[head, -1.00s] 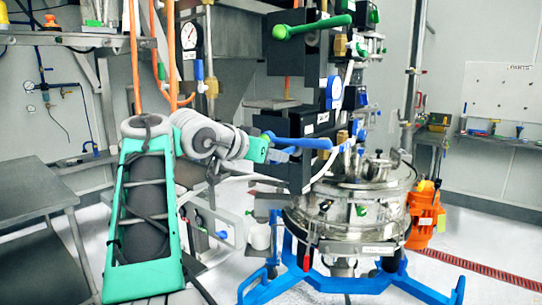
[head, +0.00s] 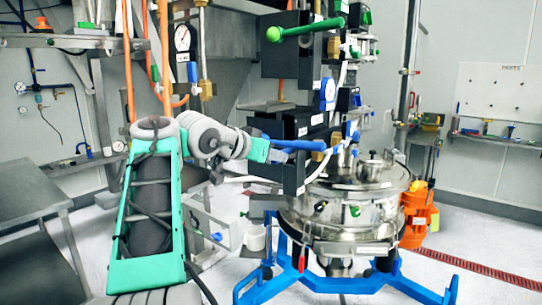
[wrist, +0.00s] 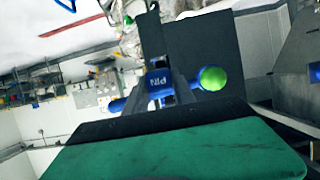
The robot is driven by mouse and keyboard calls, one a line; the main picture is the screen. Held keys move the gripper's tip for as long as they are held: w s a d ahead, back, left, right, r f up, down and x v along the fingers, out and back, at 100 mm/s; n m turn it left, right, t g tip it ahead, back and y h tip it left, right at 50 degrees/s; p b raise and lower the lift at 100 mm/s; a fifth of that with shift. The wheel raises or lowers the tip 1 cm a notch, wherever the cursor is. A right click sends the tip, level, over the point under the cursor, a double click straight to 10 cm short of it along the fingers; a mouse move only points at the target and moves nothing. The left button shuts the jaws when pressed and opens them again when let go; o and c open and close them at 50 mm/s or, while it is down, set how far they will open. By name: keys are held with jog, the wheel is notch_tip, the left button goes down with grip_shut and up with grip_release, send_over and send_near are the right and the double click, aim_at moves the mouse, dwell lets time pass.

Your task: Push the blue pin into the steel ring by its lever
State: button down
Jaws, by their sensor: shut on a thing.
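My gripper (head: 274,148) is at the front of the black valve column in the head view, shut on the blue pin's lever (head: 298,145). The lever lies nearly level, pointing right. In the wrist view, a blue block marked PIN (wrist: 160,84) sits at the dark fingers, beyond the green gripper body. A blue rod end (wrist: 117,104) shows left of it and a green ball knob (wrist: 212,78) right of it. I cannot make out the steel ring or whether the pin touches it.
A steel sifter vessel (head: 345,212) stands on a blue base frame (head: 315,283) below right of my gripper. A green-handled lever (head: 305,28) sticks out above. An orange motor (head: 416,216) is at the right. Grey tables (head: 25,190) stand at the left.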

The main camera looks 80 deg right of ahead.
jog(key=shift+s+d+p, duration=0.15)
jog(key=shift+s+d, duration=0.05)
jog(key=shift+d, duration=0.25)
jog(key=shift+s+d+p, duration=0.15)
jog(key=shift+s+d, duration=0.05)
jog(key=shift+d, duration=0.25)
jog(key=c, duration=1)
grip_release()
jog(key=shift+o, duration=0.2)
jog(key=v, duration=0.7)
jog(key=shift+w+a, duration=0.15)
jog(key=shift+a, duration=0.1)
jog(key=shift+r, duration=0.2)
jog(key=shift+c, duration=0.5)
